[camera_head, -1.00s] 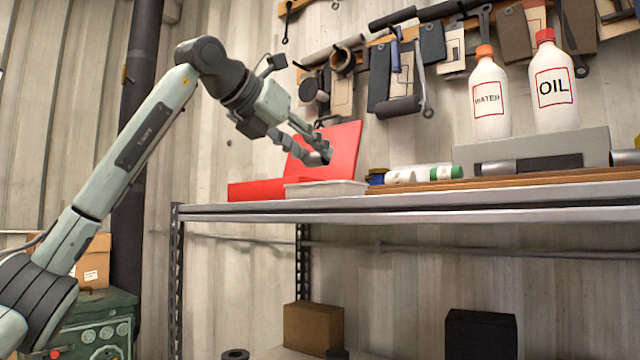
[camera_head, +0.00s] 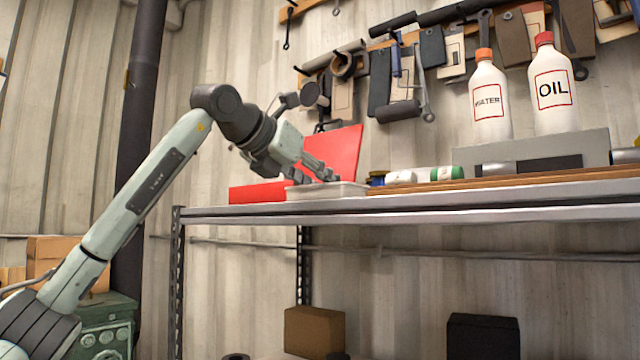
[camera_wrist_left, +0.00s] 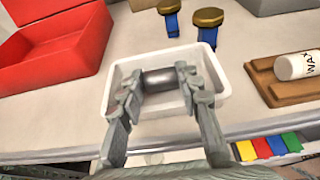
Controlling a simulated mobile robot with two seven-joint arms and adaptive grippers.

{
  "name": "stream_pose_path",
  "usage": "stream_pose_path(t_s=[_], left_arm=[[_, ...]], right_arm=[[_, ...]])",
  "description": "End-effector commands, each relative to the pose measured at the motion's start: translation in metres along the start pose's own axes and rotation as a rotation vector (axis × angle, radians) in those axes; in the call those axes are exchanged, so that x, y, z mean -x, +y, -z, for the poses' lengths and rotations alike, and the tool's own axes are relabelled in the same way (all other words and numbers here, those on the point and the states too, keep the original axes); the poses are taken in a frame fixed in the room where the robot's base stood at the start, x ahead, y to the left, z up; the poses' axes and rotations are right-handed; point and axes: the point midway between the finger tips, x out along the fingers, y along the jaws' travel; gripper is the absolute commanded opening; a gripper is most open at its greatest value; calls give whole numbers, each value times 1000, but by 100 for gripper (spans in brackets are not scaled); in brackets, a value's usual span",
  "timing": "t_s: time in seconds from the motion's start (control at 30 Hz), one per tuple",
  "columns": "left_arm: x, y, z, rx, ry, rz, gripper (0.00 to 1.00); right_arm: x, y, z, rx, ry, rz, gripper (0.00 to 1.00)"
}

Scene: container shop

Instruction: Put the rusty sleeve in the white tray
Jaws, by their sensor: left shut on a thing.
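The white tray (camera_head: 326,192) stands at the front of the shelf, and its rim shows in the left wrist view (camera_wrist_left: 226,105). My left gripper (camera_head: 318,177) reaches down into it. In the left wrist view, the fingers of the left gripper (camera_wrist_left: 159,84) are shut on a short, dark metallic cylinder, the sleeve (camera_wrist_left: 160,77). The sleeve lies crosswise between the fingertips, within the tray's walls. I cannot tell whether it touches the tray floor. In the head view the sleeve is hidden. My right gripper is in neither view.
An open red box (camera_wrist_left: 50,50) stands left of the tray. Two blue things with brass-coloured tops (camera_wrist_left: 207,22) stand behind it. A white WAX bottle (camera_wrist_left: 298,65) lies on wood (camera_wrist_left: 275,82) to the right. Water (camera_head: 490,98) and oil (camera_head: 553,85) bottles stand farther right.

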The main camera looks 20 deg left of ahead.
Motion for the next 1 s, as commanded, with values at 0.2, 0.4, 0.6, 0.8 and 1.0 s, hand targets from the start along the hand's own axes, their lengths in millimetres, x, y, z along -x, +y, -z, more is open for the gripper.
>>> stream_pose_path(t_s=[0.2, 0.4, 0.6, 0.8, 1.0], left_arm=[[-1, 0, 2, 0, 0, 0, 0], [-2, 0, 4, 0, 3, 0, 45], [-2, 0, 4, -1, 4, 0, 54], [-2, 0, 4, -1, 5, 1, 54], [12, 1, 0, -1, 0, -2, 54]], right_arm=[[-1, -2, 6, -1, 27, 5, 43], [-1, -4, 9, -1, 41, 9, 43], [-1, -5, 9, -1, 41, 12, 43], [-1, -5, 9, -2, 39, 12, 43], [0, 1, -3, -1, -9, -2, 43]])
